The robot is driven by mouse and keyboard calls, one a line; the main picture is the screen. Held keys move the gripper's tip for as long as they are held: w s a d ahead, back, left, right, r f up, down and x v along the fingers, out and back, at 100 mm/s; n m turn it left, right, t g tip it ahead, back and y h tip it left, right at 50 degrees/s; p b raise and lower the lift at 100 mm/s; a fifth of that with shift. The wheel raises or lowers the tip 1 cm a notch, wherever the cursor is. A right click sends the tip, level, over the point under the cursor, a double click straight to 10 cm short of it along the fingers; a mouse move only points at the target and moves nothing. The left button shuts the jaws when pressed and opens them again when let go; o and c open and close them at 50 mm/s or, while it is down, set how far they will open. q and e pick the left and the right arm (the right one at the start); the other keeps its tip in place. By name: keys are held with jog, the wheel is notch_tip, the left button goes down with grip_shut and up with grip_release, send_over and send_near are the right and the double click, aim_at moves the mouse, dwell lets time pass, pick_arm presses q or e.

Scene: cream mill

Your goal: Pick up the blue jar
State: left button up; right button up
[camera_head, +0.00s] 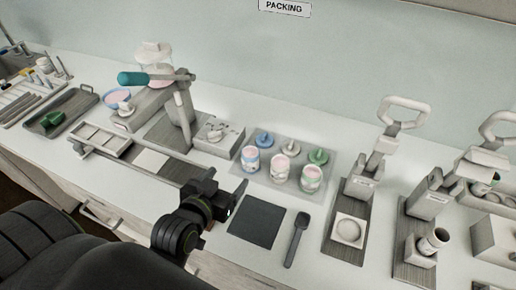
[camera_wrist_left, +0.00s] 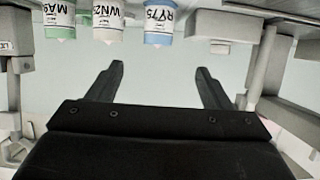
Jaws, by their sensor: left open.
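The blue jar (camera_head: 250,160) stands upright on a grey tray, leftmost of three labelled jars. In the wrist view the blue jar (camera_wrist_left: 159,24) shows at the top edge, partly cut off, with the label "RY75". My left gripper (camera_head: 233,197) is just in front of the blue jar, apart from it, above the counter. In the wrist view its two fingers (camera_wrist_left: 160,70) are spread with nothing between them. My right gripper is not in view.
A white-pink jar (camera_head: 280,168) and a green jar (camera_head: 311,179) stand close to the right of the blue one. Several stoppers (camera_head: 291,146) sit behind them. A dark mat (camera_head: 257,222) and a dark scoop (camera_head: 297,238) lie in front. Presses stand at the right.

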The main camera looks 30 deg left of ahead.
pick_arm(q)
jog(key=p, duration=0.2)
send_near(254, 150)
jog(key=x, duration=0.3)
jog(key=shift+w+a+f+p, duration=0.2)
jog(key=shift+w+a+p, duration=0.05)
jog(key=shift+w+p, duration=0.05)
jog(key=shift+w+f+p, duration=0.1)
jog(key=shift+w+p, duration=0.2)
jog(key=shift+w, duration=0.3)
jog(key=p+x, duration=0.1)
jog(key=x, duration=0.2)
jog(key=shift+d, duration=0.15)
jog(key=shift+w+f, duration=0.25)
jog(key=shift+w, duration=0.35)
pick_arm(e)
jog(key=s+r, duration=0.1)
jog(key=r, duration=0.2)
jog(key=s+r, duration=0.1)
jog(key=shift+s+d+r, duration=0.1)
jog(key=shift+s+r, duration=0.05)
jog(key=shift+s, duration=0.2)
pick_arm(q)
jog(key=c, duration=1.1)
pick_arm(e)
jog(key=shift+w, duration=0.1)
